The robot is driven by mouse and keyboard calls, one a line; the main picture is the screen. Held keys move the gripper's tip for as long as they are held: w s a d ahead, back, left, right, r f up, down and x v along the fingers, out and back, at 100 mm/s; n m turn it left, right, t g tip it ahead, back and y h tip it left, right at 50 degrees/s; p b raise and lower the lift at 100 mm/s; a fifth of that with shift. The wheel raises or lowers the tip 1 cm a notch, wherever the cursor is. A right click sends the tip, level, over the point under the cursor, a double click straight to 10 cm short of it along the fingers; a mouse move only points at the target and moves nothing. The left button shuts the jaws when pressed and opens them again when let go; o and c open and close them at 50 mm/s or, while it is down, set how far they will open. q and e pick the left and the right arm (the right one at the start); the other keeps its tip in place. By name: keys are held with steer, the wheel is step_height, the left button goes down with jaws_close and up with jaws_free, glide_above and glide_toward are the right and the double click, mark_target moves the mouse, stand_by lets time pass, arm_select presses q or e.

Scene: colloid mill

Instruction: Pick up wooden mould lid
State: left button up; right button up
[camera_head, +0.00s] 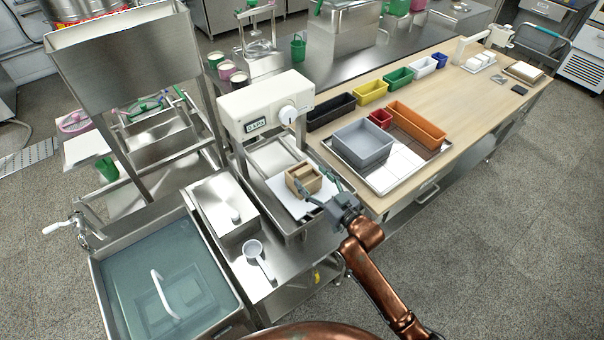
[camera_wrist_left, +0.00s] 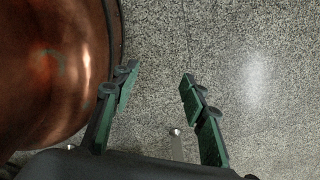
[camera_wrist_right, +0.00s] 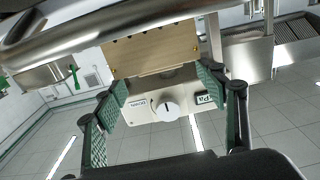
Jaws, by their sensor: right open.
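The wooden mould (camera_head: 292,182) stands on a white sheet in the metal tray under the press. A paler wooden piece (camera_head: 304,172) shows at its top, which looks like the lid; I cannot clearly tell where lid and mould part. My right gripper (camera_head: 322,189) is open at the mould's right front side. In the right wrist view a wooden face with small dark holes (camera_wrist_right: 155,50) lies ahead of and between the open fingers (camera_wrist_right: 162,88), with no clear contact. My left gripper (camera_wrist_left: 158,84) is open and empty above the speckled floor, outside the head view.
The white press head (camera_head: 265,105) with dial and display overhangs behind the mould. A water-filled sink (camera_head: 170,275), a steel box (camera_head: 225,208) and a white ladle (camera_head: 254,250) are to the left. A grey bin (camera_head: 362,145) sits in a tray on the wooden table to the right.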

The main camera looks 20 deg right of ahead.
mark_target(306, 172)
steer(key=x, duration=0.4)
steer(key=shift+f+b, duration=0.1)
steer(key=shift+b, duration=0.2)
steer(key=shift+w+a, duration=0.1)
steer(key=shift+w, duration=0.25)
steer(key=c, duration=0.8)
arm_select(q)
steer(key=shift+w+f, duration=0.35)
steer(key=shift+f, duration=0.05)
arm_select(e)
steer(key=c, duration=0.5)
